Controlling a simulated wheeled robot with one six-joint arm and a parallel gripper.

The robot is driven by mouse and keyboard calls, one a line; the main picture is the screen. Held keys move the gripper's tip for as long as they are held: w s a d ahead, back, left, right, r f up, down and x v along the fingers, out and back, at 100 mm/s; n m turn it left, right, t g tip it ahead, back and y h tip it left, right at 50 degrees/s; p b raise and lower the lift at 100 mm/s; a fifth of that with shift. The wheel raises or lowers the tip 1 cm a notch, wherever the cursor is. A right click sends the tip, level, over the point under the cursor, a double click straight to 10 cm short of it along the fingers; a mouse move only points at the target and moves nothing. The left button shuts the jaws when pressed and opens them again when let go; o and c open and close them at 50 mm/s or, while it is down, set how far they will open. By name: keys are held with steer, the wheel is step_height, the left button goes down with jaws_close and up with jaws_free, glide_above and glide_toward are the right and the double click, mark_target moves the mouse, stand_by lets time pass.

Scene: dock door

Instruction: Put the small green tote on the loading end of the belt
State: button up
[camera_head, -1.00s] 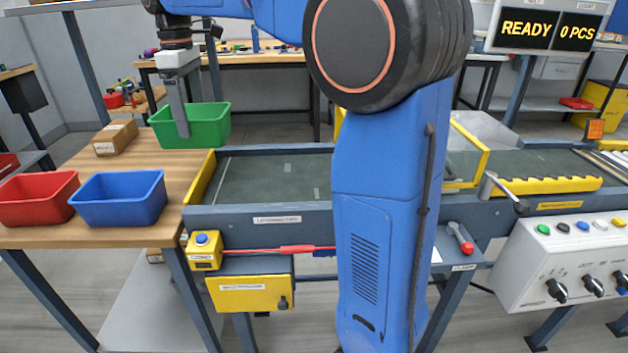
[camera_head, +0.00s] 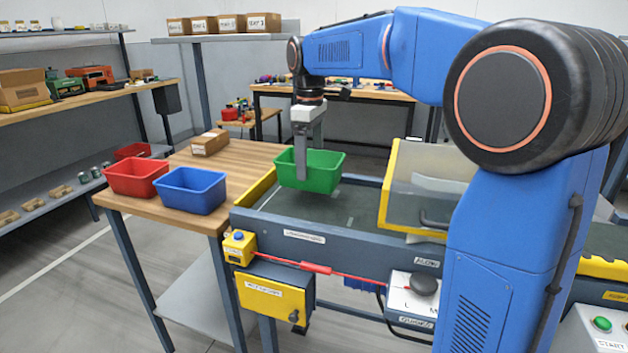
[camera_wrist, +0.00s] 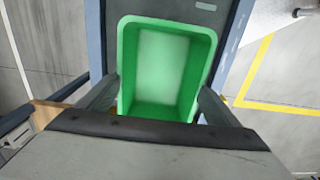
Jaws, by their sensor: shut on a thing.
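The small green tote (camera_head: 322,174) is in my gripper (camera_head: 309,172), which is shut on its near part. The tote is upright and empty, over the loading end of the dark belt (camera_head: 335,213), past the yellow end rail. I cannot tell for sure whether its base touches the belt. In the wrist view the green tote (camera_wrist: 167,75) sits between the two fingers (camera_wrist: 160,103), with the belt frame (camera_wrist: 225,60) on both sides of it.
A red bin (camera_head: 136,177), a blue bin (camera_head: 191,190) and a cardboard box (camera_head: 210,142) stand on the wooden table (camera_head: 243,160) left of the belt. A clear guard with a yellow frame (camera_head: 392,185) stands over the belt to the right. A red pull cord (camera_head: 316,268) runs along the belt's front.

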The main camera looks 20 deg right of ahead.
steer(key=shift+f, duration=2.35)
steer(key=shift+f, duration=0.1)
steer(key=o, duration=1)
steer(key=shift+o, duration=0.2)
step_height(320, 180, up, 12)
